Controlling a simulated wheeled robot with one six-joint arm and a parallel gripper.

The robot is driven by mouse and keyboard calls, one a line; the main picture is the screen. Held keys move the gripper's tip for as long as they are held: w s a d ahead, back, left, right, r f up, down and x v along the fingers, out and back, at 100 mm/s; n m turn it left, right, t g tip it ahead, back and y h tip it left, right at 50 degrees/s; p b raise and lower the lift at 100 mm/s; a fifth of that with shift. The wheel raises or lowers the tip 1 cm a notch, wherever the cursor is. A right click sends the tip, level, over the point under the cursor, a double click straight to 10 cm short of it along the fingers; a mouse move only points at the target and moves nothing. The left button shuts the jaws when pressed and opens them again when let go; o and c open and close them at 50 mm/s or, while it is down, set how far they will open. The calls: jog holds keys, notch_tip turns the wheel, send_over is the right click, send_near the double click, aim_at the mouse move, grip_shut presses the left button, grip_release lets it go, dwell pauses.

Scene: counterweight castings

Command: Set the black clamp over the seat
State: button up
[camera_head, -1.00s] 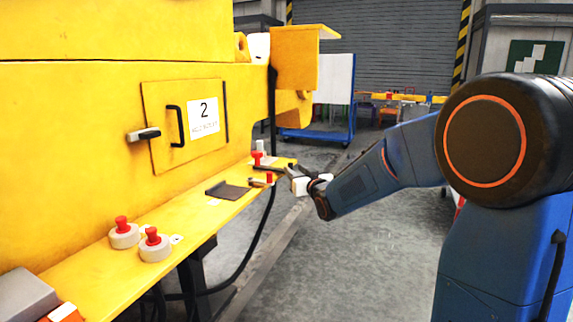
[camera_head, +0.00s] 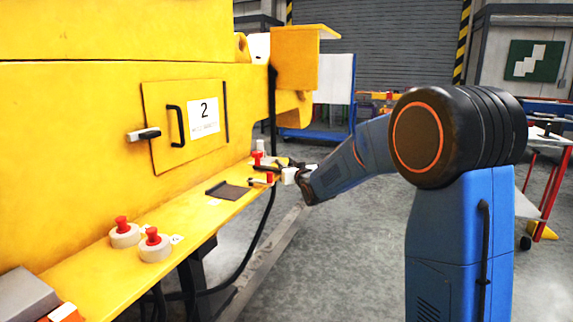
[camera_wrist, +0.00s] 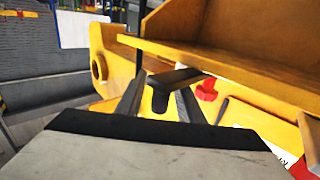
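My gripper (camera_head: 282,172) is at the far end of the yellow ledge (camera_head: 205,225), close above it. In the wrist view its two dark fingers (camera_wrist: 160,95) reach forward and lean inward. A black clamp (camera_wrist: 176,77), a dark bar with a short round leg, sits between the fingertips, and the gripper looks shut on it. In the head view the clamp is a small dark bar (camera_head: 265,167) just left of the gripper, beside a red-topped part (camera_head: 258,157). I cannot pick out the seat with certainty; the clamp and fingers cover part of the ledge there.
A red knob (camera_wrist: 207,90) is close to the right finger in the wrist view. A red-ended fitting (camera_head: 269,178) and a dark plate (camera_head: 229,191) lie nearer along the ledge. Two red buttons (camera_head: 122,224) stand at the near end. Yellow machine bodywork overhangs the work spot.

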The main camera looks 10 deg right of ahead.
grip_shut()
jog(key=shift+w+d+y, duration=0.1)
jog(key=shift+w+y, duration=0.05)
jog(key=shift+y, duration=0.15)
jog(key=n+g+y, duration=0.4)
jog(key=n+y, duration=0.2)
jog(key=y, duration=0.2)
send_near(274, 161)
jog(key=w+a+r, duration=0.1)
jog(key=a+r, duration=0.2)
jog(key=shift+w, duration=0.4)
jog(key=w+n+g+y, duration=0.1)
jog(key=n+g+y, duration=0.1)
jog(key=w+a+n+g+y, duration=0.1)
jog(key=w+n+g+y, duration=0.1)
jog(key=shift+w+a+g, duration=0.15)
jog(key=shift+w+g, duration=0.15)
jog(key=shift+g, duration=0.1)
jog(key=shift+w+a+n+g+y, duration=0.3)
jog(key=shift+w+n+g+y, duration=0.25)
jog(key=shift+g, duration=0.25)
jog(key=shift+w+a+n+g+y, duration=0.25)
jog(key=shift+w+a+n+g, duration=0.1)
jog(key=shift+n+g, duration=0.4)
jog(key=shift+w+a+n+g+y, duration=0.15)
jog(key=shift+w+a+n+g, duration=0.1)
jog(key=shift+g, duration=0.25)
jog(key=shift+w+a+n+g+y, duration=0.15)
jog(key=shift+n+g, duration=0.1)
jog(key=shift+g, duration=0.2)
